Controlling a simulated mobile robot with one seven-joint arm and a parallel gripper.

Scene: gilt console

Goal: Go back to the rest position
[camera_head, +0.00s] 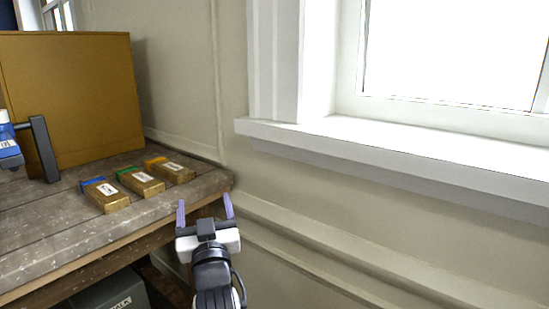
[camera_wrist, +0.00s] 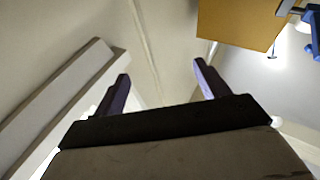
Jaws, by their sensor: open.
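My gripper (camera_head: 205,211) is open and empty, with its two purple fingers spread apart. In the head view it is in front of the right end of the wooden table (camera_head: 60,238), by the table's front edge. In the wrist view the two fingers of my gripper (camera_wrist: 160,88) point up, with nothing between them. The wrist view looks upward past the fingers at the wall and ceiling.
Three gold boxes with blue (camera_head: 105,195), green (camera_head: 140,182) and orange (camera_head: 170,170) ends lie on the table. A large gold panel (camera_head: 75,100) stands behind them. A blue-and-white object (camera_head: 8,148) is at the left edge. A window sill (camera_head: 400,155) juts out at right.

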